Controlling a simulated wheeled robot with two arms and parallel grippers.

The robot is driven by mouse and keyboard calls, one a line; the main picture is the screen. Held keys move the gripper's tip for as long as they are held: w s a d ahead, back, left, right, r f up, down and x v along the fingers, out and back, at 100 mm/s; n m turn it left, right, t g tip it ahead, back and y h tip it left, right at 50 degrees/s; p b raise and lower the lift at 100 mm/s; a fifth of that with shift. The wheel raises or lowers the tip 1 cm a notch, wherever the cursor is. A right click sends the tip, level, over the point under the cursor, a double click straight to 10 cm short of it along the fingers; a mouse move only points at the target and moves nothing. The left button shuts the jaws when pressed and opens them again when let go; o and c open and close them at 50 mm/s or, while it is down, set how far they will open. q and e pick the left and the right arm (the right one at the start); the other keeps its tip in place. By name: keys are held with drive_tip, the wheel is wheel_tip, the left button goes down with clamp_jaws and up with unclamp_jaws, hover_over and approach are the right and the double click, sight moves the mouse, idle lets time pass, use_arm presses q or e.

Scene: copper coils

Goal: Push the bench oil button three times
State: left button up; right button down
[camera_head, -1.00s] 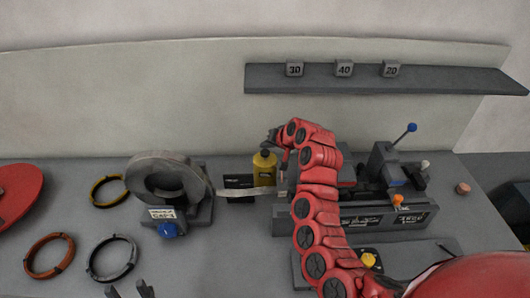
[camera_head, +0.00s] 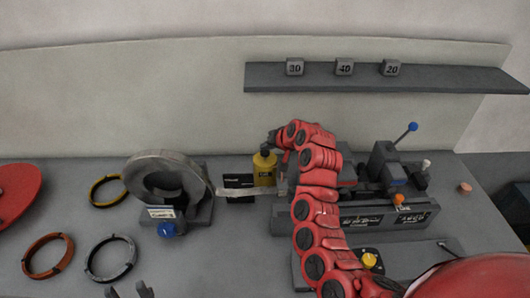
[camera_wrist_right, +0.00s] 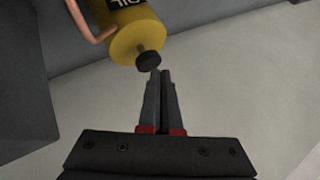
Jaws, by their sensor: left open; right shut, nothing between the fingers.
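In the head view my right gripper (camera_head: 268,148) is small and partly hidden, just above the container. My left gripper (camera_head: 129,291) is open at the bottom edge, far from the container.
A grey ring-shaped device (camera_head: 178,181) with a blue knob stands left of the container. Coils (camera_head: 111,258) lie on the bench at left. A machine with levers (camera_head: 370,213) stands at right, partly behind my right arm. A shelf (camera_head: 450,80) holds numbered blocks.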

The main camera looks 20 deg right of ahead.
sight(266, 154)
drive_tip(key=shift+f+b, duration=0.55)
drive_tip(key=shift+f, duration=0.4)
idle(0.7)
drive_tip(key=shift+r, duration=0.15)
drive_tip(key=shift+r+p, duration=0.3)
drive_tip(key=shift+r, duration=0.9)
drive_tip(key=shift+r, duration=0.1)
drive_tip(key=shift+r+p, duration=0.6)
drive_tip(key=shift+r, duration=1.8)
idle(0.5)
